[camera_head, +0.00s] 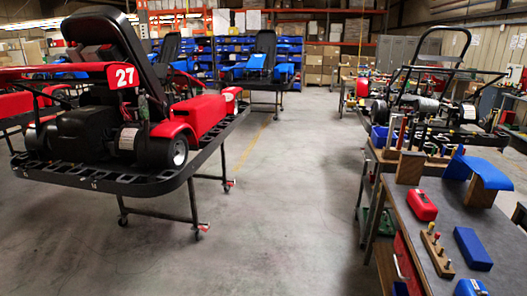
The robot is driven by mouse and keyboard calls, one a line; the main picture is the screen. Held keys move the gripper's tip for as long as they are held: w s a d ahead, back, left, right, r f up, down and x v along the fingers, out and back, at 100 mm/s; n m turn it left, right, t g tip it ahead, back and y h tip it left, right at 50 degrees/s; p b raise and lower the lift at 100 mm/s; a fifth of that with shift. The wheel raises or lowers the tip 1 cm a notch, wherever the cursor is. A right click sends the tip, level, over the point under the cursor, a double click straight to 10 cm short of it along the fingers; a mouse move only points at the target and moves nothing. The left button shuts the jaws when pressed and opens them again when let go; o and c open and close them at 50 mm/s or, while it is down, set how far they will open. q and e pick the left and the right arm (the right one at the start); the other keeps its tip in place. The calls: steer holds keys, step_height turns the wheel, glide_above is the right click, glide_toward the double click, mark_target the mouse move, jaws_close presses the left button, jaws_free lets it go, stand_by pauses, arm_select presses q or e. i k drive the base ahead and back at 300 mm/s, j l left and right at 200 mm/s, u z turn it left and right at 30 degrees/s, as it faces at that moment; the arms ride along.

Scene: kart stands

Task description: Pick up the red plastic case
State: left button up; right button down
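The red plastic case (421,205) lies on the grey top of a workbench (408,222) at the right, near the bench's left edge. It is a small red box with a pale mark on its upper face. Nothing touches it from above. Neither of my grippers shows in the head view.
Beside the case are a wooden block with upright tools (437,249), a blue box (473,249) and a blue curved piece (484,173) on a wooden stand. A red kart (140,125) stands on a wheeled stand at left. The concrete aisle (280,200) between is clear.

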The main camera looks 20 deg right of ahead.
mark_target(425, 210)
steer(key=i+l+z, duration=0.2)
steer(key=i+z, duration=1)
steer(key=i, duration=0.15)
steer(key=i+j+z, duration=0.25)
steer(key=i+z, duration=0.15)
